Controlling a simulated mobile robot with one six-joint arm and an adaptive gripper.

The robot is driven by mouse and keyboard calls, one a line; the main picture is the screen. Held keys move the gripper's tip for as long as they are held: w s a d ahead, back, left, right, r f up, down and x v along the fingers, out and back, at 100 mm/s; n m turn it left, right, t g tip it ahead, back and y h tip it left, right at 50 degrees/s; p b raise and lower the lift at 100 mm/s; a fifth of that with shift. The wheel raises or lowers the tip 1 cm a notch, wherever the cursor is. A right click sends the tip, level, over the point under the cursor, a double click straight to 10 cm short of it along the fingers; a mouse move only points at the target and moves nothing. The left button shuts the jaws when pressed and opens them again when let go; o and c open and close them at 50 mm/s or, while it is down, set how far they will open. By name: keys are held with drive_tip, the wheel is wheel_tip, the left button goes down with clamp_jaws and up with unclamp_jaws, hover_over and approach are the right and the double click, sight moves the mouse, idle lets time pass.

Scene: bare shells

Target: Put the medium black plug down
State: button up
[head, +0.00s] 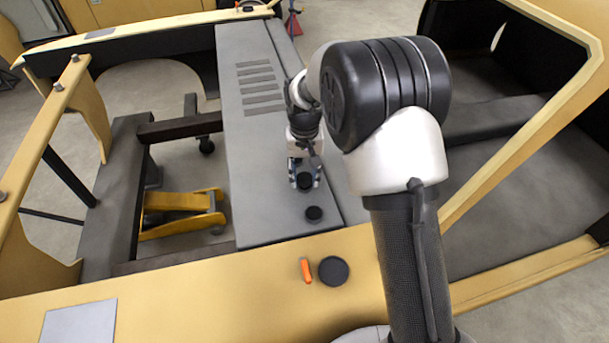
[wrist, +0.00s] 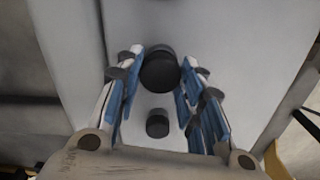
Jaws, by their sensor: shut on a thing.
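The medium black plug (head: 304,182) is a short dark cylinder held between the fingertips of my gripper (head: 304,172), over the grey panel (head: 262,190). In the wrist view, the blue-padded fingers of my gripper (wrist: 160,80) are shut on the plug (wrist: 160,74), one on each side. I cannot tell whether its underside touches the panel. A smaller black plug (head: 313,214) stands on the panel close by, apart from the held one. It also shows in the wrist view (wrist: 157,124), between the fingers' lower parts.
A larger black disc (head: 333,271) and an orange piece (head: 306,270) lie on the yellow shell edge (head: 220,290). Slots (head: 260,85) mark the panel's far part. Bare panel lies left of the plugs. An open frame with a yellow pedal-like part (head: 180,212) is further left.

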sight(305, 176)
drive_tip(key=shift+f, duration=0.15)
drive_tip(key=o, duration=1)
drive_tip(key=s+d+r+t+p, duration=0.1)
drive_tip(key=s+d+r, duration=0.15)
drive_tip(key=r, duration=0.75)
drive_tip(key=s+d+r+p, duration=0.1)
drive_tip(key=s+r, duration=0.2)
drive_tip(key=r, duration=0.6)
drive_tip(key=s+d+r+t, duration=0.1)
drive_tip(key=s+d, duration=0.1)
drive_tip(key=s, duration=0.6)
drive_tip(key=s+d+r+t, duration=0.1)
drive_tip(key=s+d, duration=0.2)
drive_tip(key=s, duration=0.6)
drive_tip(key=s+d+r+t, duration=0.1)
drive_tip(key=s+d, duration=0.1)
drive_tip(key=s, duration=0.6)
drive_tip(key=shift+s+d+r+t, duration=0.25)
drive_tip(key=shift+s+d+t, duration=0.05)
drive_tip(key=shift+s+d, duration=0.1)
